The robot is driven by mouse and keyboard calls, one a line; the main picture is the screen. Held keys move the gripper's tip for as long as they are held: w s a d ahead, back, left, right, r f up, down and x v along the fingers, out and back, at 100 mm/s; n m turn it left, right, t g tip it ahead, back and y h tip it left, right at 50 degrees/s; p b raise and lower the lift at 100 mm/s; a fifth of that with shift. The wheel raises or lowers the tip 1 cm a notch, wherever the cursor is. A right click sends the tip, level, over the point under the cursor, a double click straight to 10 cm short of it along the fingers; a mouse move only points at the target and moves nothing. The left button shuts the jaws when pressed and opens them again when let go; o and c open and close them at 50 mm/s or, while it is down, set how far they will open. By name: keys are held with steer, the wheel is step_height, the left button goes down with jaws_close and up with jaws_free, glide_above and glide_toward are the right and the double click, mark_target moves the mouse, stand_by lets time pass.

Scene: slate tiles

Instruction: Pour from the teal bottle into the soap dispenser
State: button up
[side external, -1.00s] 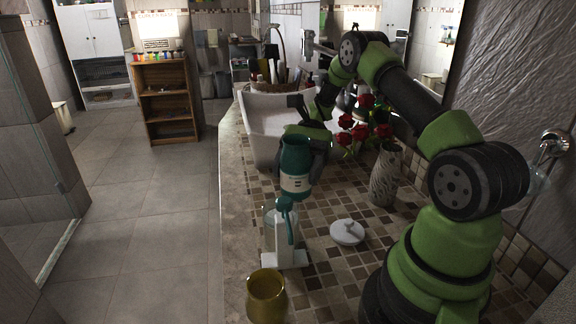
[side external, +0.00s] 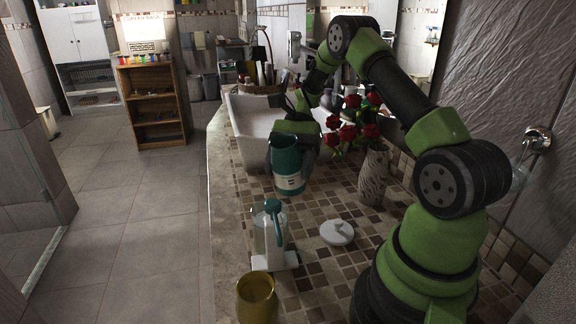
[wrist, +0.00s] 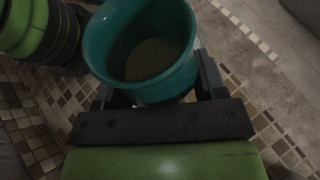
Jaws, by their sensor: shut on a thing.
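The teal bottle (side external: 287,157) has a pale label near its bottom and looks roughly upright. Its open mouth faces the camera in the wrist view (wrist: 97,45), with a dull brownish surface inside. My gripper (side external: 294,135) is shut on the bottle, with dark fingers beside its wall in the wrist view. The soap dispenser (side external: 268,238) is a clear container with a teal top, standing on a white base. It is nearer the side camera than the bottle, and apart from it in the picture. I cannot tell whether the bottle touches the counter.
A yellow cup (side external: 256,300) stands in front of the dispenser. A white lid-like piece (side external: 337,233) lies to its right. A patterned vase (side external: 373,178) with red roses stands right of the bottle, and a white basin (side external: 246,132) behind. The counter's left edge is close.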

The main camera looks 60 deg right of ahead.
steer(key=shift+d+f+h, duration=0.25)
steer(key=shift+f+h, duration=0.3)
steer(key=shift+f, duration=0.2)
steer(key=shift+d+f+h, duration=0.2)
steer(key=shift+f+h, duration=0.35)
steer(key=shift+f, duration=0.15)
steer(key=shift+s+d+f+m+h, duration=0.1)
steer(key=shift+d+f+m+h, duration=0.2)
steer(key=shift+f+h, duration=0.35)
stand_by(0.3)
